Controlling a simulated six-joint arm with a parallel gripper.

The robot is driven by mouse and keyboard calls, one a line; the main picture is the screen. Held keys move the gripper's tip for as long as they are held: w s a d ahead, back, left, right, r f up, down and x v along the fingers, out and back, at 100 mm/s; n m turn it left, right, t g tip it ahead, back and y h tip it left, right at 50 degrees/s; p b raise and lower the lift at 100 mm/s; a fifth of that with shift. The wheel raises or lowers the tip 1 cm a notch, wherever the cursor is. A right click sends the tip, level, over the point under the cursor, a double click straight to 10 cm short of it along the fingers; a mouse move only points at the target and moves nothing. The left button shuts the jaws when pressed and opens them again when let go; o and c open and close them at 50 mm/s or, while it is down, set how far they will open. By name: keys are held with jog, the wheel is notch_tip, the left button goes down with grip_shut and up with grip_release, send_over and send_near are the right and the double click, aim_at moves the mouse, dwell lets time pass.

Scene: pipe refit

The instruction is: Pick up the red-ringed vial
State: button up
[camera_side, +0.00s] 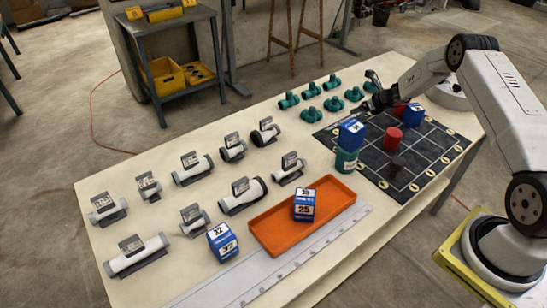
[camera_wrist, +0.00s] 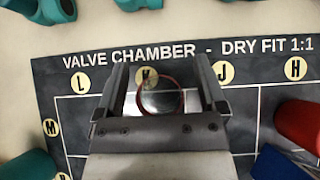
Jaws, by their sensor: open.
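The red-ringed vial (camera_wrist: 161,101) shows in the wrist view as a clear, glassy round thing with a red ring, over the K mark of the dark mat. It lies between the two fingers of my gripper (camera_wrist: 160,88), which are open with a gap on each side. I cannot tell how far below the fingertips it is. In the side view my gripper (camera_side: 372,102) is low over the mat's far edge, near the green fittings. I cannot make out the vial there.
On the mat (camera_side: 430,145) stand red cylinders (camera_side: 393,137), blue boxes (camera_side: 351,134) and a teal container (camera_side: 346,161). Green fittings (camera_side: 333,104) lie beyond its far edge. An orange tray (camera_side: 265,234) and several white pipes (camera_side: 243,198) on stands fill the table's left part.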

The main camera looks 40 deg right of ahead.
dwell(0.4)
grip_shut()
jog(key=shift+r, duration=0.2)
jog(key=shift+r, duration=0.55)
notch_tip(320, 180, up, 2)
jog(key=s+a+r, duration=0.6)
jog(key=s+r, duration=0.3)
jog(key=s, duration=0.3)
jog(key=shift+s+a+r, duration=0.15)
jog(key=shift+s+r, duration=0.1)
jog(key=shift+r, duration=0.05)
